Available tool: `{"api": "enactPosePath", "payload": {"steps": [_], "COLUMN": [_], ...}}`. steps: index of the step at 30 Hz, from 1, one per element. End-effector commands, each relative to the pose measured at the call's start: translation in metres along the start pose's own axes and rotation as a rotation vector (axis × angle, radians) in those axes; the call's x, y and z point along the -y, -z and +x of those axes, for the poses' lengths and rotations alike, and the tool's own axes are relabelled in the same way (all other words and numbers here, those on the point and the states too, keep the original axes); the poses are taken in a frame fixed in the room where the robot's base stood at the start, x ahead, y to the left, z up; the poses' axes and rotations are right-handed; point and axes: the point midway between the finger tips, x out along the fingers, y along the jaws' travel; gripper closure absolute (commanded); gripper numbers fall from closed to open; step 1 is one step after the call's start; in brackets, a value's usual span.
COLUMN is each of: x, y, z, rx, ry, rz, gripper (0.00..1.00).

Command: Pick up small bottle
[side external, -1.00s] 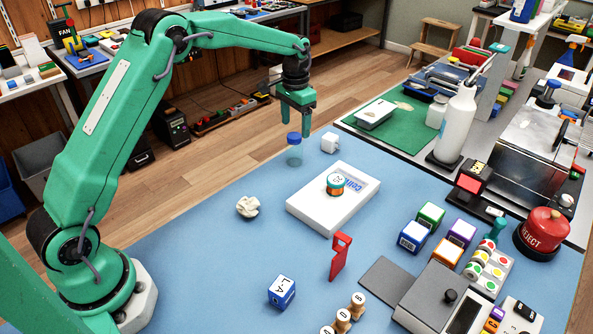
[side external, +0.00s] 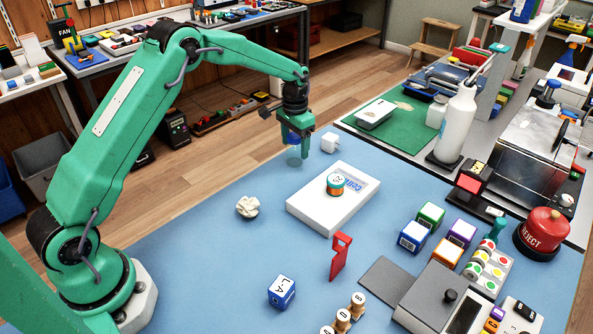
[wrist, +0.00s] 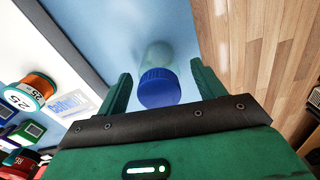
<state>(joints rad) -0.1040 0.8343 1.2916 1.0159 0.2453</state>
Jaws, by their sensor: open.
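The small bottle (side external: 294,160) is clear with a blue cap and stands upright on the blue mat near its far edge. In the wrist view its blue cap (wrist: 159,87) lies between the two green fingers, with a gap to the finger on each side. My gripper (side external: 296,142) is open and is down over the bottle, pointing downward. In the side view a finger partly covers the cap. Nothing is held.
A crumpled paper ball (side external: 247,207) is at the left. The mat edge and wooden floor (wrist: 240,40) are close beyond the bottle.

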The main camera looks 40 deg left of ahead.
Motion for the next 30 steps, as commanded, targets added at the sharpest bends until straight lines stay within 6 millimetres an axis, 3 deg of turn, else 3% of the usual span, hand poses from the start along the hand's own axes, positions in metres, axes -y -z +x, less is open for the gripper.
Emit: {"api": "enactPosePath", "payload": {"steps": [17,18,25,30], "x": [-0.0001,-0.0001,-0.0001,0.0], "y": [-0.0001,-0.0001,-0.0001,0.0001], "z": [0.006,0.0059,0.0059,0.0056], "rx": [0.0,0.0,0.0,-0.001], "ry": [0.0,0.0,0.0,0.0], "rz": [0.0,0.0,0.0,0.0], "gripper": [0.31,0.33,0.79,0.81]}}
